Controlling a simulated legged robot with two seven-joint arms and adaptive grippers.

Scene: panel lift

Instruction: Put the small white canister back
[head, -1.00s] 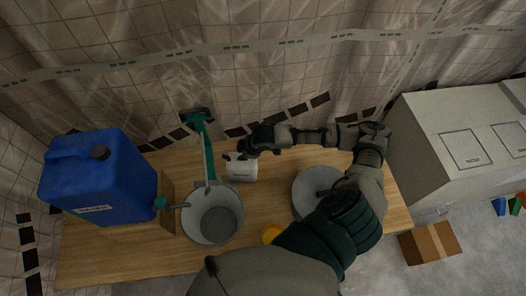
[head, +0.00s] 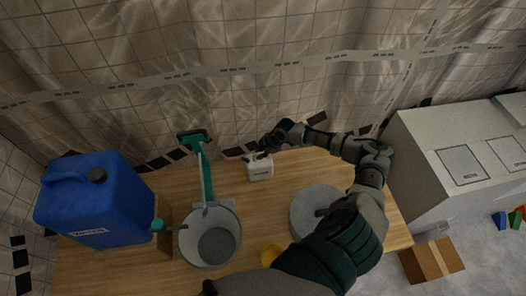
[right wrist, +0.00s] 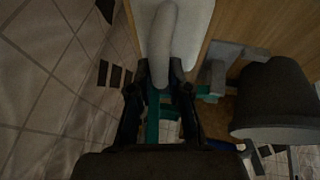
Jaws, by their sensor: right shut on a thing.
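The small white canister (head: 260,171) is upright at the back edge of the wooden table in the head view. My right gripper (head: 262,153) is at its top and shut on its handle. In the right wrist view the fingers (right wrist: 159,82) close on the pale handle (right wrist: 161,38), with the white canister body (right wrist: 196,30) behind it. I cannot tell whether the canister's base touches the table. My left gripper is in neither view.
A blue jerrycan (head: 98,205), a grey bucket (head: 211,240) and a green long-handled tool (head: 205,172) stand left on the table (head: 160,275). A grey round object (head: 312,208) and a yellow item (head: 271,254) are nearer. A cardboard box (head: 430,260) lies on the floor.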

